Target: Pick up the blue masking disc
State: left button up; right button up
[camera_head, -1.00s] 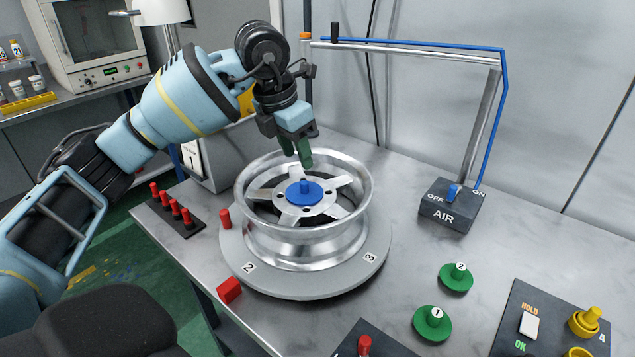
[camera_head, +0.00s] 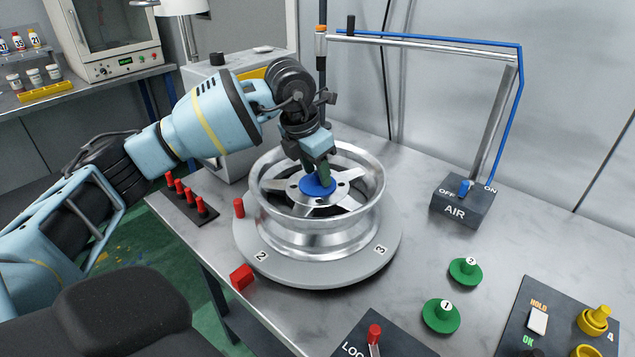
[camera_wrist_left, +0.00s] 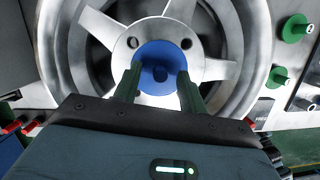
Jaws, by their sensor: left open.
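The blue masking disc (camera_head: 317,187) lies on the hub of a silver wheel (camera_head: 370,187), which sits on a round grey turntable (camera_head: 290,272). In the left wrist view the disc (camera_wrist_left: 165,55) has a small knob in its middle. My left gripper (camera_head: 322,178) is down inside the wheel at the disc. Its green fingers (camera_wrist_left: 158,88) are open, one on each side of the knob, and I cannot tell whether they touch it. In the head view the fingers hide part of the disc. My right gripper is not in view.
Two green discs (camera_head: 441,315) lie on the right of the table. An AIR switch box (camera_head: 462,202) stands behind them. Red pegs (camera_head: 186,192) stand in a rack at the left, and a red block (camera_head: 242,277) is in front. A metal frame (camera_head: 430,45) spans the back.

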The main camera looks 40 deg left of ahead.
aim_at(316, 175)
pick_arm(q)
jog(key=shift+f, duration=0.15)
grip_shut()
notch_tip(316, 175, up, 10)
dwell(0.8)
